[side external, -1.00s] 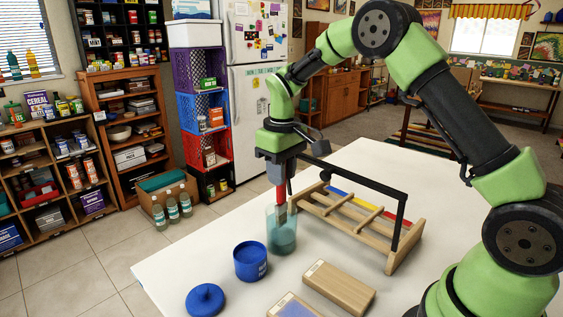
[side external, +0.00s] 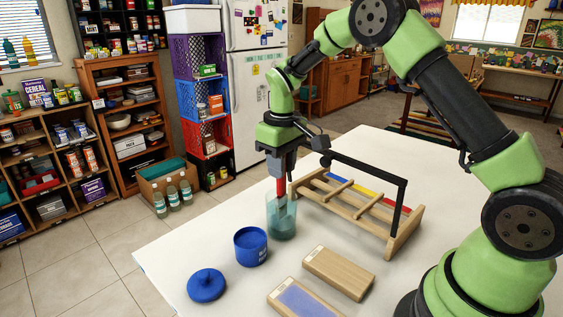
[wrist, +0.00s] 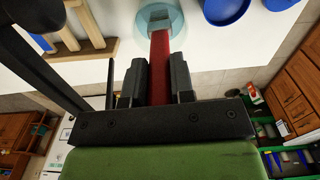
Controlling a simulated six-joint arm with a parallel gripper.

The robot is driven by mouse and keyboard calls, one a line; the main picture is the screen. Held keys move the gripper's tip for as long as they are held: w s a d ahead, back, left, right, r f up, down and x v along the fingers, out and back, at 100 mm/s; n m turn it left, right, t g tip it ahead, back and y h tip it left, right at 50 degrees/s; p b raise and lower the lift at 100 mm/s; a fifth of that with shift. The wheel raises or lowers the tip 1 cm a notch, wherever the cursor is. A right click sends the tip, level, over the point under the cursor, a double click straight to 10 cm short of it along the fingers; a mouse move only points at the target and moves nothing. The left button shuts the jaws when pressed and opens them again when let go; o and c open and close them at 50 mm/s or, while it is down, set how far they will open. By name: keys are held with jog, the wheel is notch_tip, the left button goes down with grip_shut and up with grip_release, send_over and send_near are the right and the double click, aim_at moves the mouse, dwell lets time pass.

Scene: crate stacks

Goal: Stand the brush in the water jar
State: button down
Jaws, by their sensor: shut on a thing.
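The water jar (side external: 281,226) is a clear glass with teal water, standing upright on the white table. The brush (side external: 281,187) has a thick red handle and hangs roughly upright below my gripper (side external: 281,178). Its lower part shows through the glass, inside the jar's rim. I cannot tell whether its tip touches the bottom. In the wrist view my gripper (wrist: 160,82) is shut on the red brush (wrist: 160,58), with a dark finger on each side. The jar (wrist: 145,22) shows beyond the fingers.
A wooden rack (side external: 362,212) with a black handle stands close right of the jar. A blue pot (side external: 250,247) and a blue lid (side external: 206,286) are in front and left. A wooden block (side external: 338,272) and a blue-topped box (side external: 300,300) lie in front. The back right table is clear.

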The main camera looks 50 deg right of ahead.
jog(key=shift+f, duration=0.7)
jog(key=c, duration=0.9)
grip_release()
jog(key=shift+r, duration=4.5)
jog(key=s+a+r+m+t+y, duration=0.15)
jog(key=s+a+r+t, duration=0.3)
jog(key=s+r, duration=0.6)
jog(key=s+a+f+m+t, duration=0.2)
jog(key=s+m, duration=0.1)
jog(key=s, duration=0.9)
jog(key=shift+s+a+f, duration=0.15)
jog(key=shift+s+a, duration=0.2)
